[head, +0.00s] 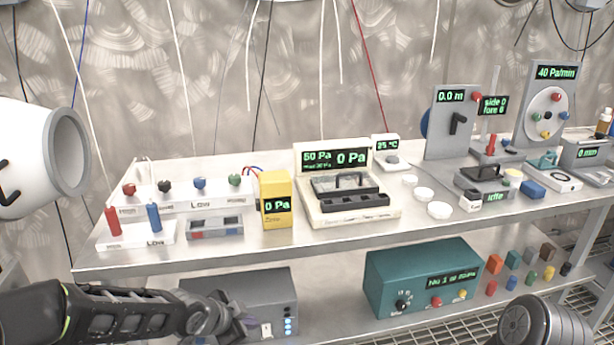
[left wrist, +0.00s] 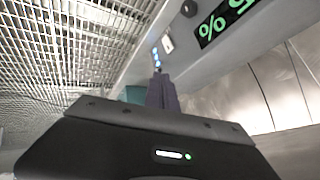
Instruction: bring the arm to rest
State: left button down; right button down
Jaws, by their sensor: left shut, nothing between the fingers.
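My left arm comes in from the lower left in the head view. My left gripper (head: 236,328) is low, in front of the grey box on the lower shelf and below the bench top's front edge. In the left wrist view the fingers of the left gripper (left wrist: 162,92) are together, with nothing between them. A dark rounded part of mine shows at the lower right of the head view. My right gripper's fingers are not seen.
The bench top (head: 290,246) carries several instruments, including a yellow meter (head: 275,190) and a white pressure case (head: 335,215). The lower shelf holds a grey box (head: 268,295), a teal box (head: 425,275) and several small coloured blocks. Grating (left wrist: 60,60) shows in the wrist view.

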pick_arm(q)
jog(key=s+d+f+n+g+h, duration=0.1)
jog(key=s+d+f+n, duration=0.2)
jog(key=s+f+n, duration=0.4)
jog(key=s+d+f+n+g, duration=0.1)
jog(key=s+d+f+n, duration=0.3)
jog(key=f, duration=0.5)
jog(key=s+d+f+n+g, duration=0.1)
jog(key=s+f+g, duration=0.15)
jog(key=s, duration=0.35)
jog(key=s+f+n+g, duration=0.1)
jog(key=s+f, duration=0.3)
jog(key=s, duration=0.3)
jog(key=s+d+f+n+g, duration=0.1)
jog(key=s+f, duration=0.3)
jog(key=s, duration=0.2)
notch_tip(320, 180, up, 22)
jog(key=w+p, duration=0.1)
jog(key=p, duration=1.9)
jog(key=shift+a+f+y+p, duration=0.2)
jog(key=shift+a+y+p, duration=0.1)
jog(key=shift+p, duration=0.1)
